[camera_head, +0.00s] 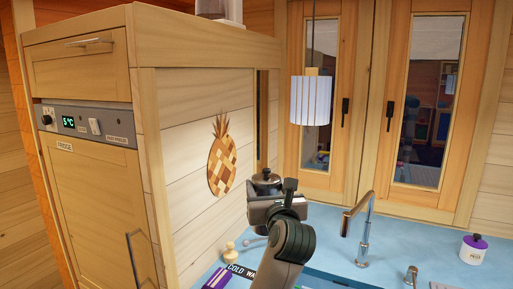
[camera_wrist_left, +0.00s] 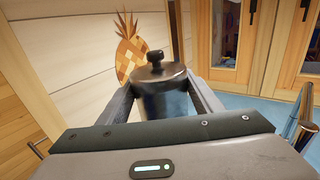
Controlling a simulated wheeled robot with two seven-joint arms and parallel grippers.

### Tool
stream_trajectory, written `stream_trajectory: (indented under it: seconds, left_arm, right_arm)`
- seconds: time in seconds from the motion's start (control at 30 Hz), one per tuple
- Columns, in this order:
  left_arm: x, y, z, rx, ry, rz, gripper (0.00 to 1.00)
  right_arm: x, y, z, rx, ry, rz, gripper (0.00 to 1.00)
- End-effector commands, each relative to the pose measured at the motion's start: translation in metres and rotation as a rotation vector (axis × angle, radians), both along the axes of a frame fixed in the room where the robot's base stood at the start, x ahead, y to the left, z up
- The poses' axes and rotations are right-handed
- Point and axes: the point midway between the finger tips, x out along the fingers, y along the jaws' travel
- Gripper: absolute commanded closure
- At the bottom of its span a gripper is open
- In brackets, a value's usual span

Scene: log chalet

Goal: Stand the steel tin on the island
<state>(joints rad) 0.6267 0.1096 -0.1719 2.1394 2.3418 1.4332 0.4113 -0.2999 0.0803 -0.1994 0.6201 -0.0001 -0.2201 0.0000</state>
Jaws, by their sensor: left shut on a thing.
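The steel tin (camera_head: 266,182), dark and shiny with a knobbed lid, is held by my left gripper (camera_head: 272,203) in the head view. In the left wrist view the tin (camera_wrist_left: 165,92) stands roughly upright between the two fingers of the left gripper (camera_wrist_left: 163,100), which is shut on it. The tin's lower part is hidden behind the gripper body. It appears raised above the blue worktop, though its exact height is hard to tell. I cannot identify the island in these views. My right gripper is not in view.
A blue worktop (camera_head: 385,266) runs below, with a tall steel tap (camera_head: 361,222) and a white jar with a purple lid (camera_head: 473,249) at right. A wood-clad fridge unit (camera_head: 90,190) stands at left. A pendant lamp (camera_head: 311,99) hangs before the windows.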

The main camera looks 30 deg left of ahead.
Motion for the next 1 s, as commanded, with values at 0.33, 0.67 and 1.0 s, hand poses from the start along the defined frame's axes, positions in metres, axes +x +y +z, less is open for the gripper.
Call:
stream_trajectory:
  seconds: [0.33, 0.67, 1.0]
  left_arm:
    - [-0.055, -0.058, -0.107, 0.004, 0.007, -0.256, 0.85]
    - [-0.129, -0.113, -0.205, 0.000, 0.009, -0.498, 0.85]
    - [-0.204, -0.158, -0.306, -0.001, 0.002, -0.694, 0.85]
  right_arm:
    - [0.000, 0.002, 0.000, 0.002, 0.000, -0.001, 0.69]
    - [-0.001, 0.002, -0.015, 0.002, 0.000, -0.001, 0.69]
    - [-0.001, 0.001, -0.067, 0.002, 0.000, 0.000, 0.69]
